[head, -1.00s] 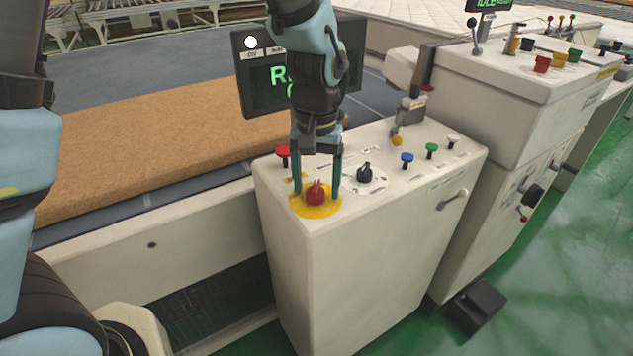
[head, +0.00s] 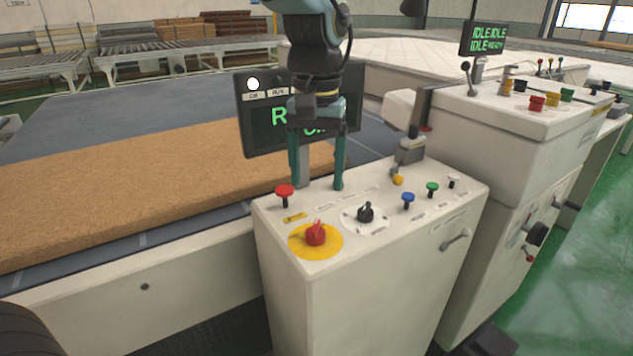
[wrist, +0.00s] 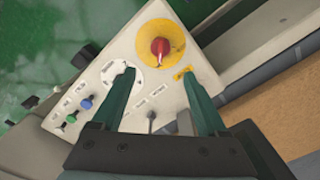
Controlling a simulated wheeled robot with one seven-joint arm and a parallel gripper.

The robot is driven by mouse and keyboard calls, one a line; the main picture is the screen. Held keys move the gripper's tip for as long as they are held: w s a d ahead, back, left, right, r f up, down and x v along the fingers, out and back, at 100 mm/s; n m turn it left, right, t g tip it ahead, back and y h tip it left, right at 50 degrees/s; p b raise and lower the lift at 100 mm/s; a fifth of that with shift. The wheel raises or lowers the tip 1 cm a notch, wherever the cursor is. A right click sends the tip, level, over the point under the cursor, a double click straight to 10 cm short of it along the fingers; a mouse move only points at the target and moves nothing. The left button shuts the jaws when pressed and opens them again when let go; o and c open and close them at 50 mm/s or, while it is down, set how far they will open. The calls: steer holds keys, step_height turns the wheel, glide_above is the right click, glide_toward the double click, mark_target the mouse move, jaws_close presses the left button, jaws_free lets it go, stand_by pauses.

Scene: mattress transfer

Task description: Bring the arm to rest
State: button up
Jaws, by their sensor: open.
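My gripper (head: 317,184) hangs above the back part of a cream control cabinet (head: 345,290), fingers pointing down, open and empty. A red rotary knob on a yellow disc (head: 316,234) stands at the front left corner of the panel, clear of the fingers. It also shows ahead of the fingertips in the wrist view (wrist: 160,48). My arm partly hides a dark display with green letters (head: 262,140).
A brown mattress slab (head: 130,190) lies on the conveyor at left. A second cabinet with an IDLE screen (head: 484,38) stands right.

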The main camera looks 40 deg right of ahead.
stand_by(0.4)
steer(key=w+a+f+n, duration=0.2)
steer(key=w+a, duration=0.6)
steer(key=a, duration=0.1)
steer(key=w+a+f+n, duration=0.1)
steer(key=a+n, duration=0.1)
steer(key=a, duration=0.7)
steer(key=w+a+f+n+t, duration=0.1)
steer(key=w+a+f+n, duration=0.1)
steer(key=a, duration=0.7)
steer(key=w+a+f+n, duration=0.1)
steer(key=a+f+n, duration=0.1)
steer(key=a, duration=0.6)
steer(key=shift+w+a+f+n+t, duration=0.2)
steer(key=shift+a+f+n+t, duration=0.1)
steer(key=shift+a, duration=0.1)
